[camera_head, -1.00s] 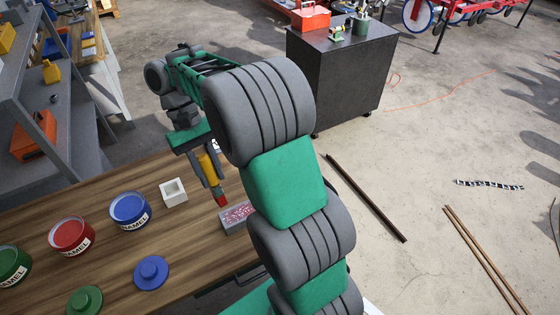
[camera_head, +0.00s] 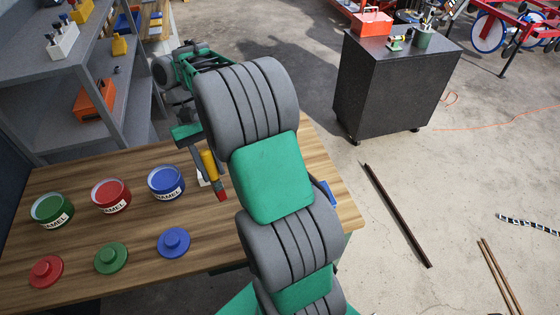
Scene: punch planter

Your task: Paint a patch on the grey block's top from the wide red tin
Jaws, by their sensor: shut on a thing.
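The wide red tin (camera_head: 110,196) stands open on the wooden bench, between the green tin (camera_head: 52,210) and the blue tin (camera_head: 166,183). My gripper (camera_head: 206,152) is shut on a brush with a yellow handle (camera_head: 209,164). The brush points down, its red end (camera_head: 221,195) right of the blue tin and above the bench. I cannot tell whether that end touches anything. The grey block is not visible; my arm covers that part of the bench.
Red (camera_head: 46,271), green (camera_head: 111,258) and blue (camera_head: 173,242) lids lie in front of the tins. A small white holder (camera_head: 203,182) is partly hidden behind the brush. A blue object (camera_head: 328,193) shows right of my arm. Shelves (camera_head: 70,130) stand behind the bench.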

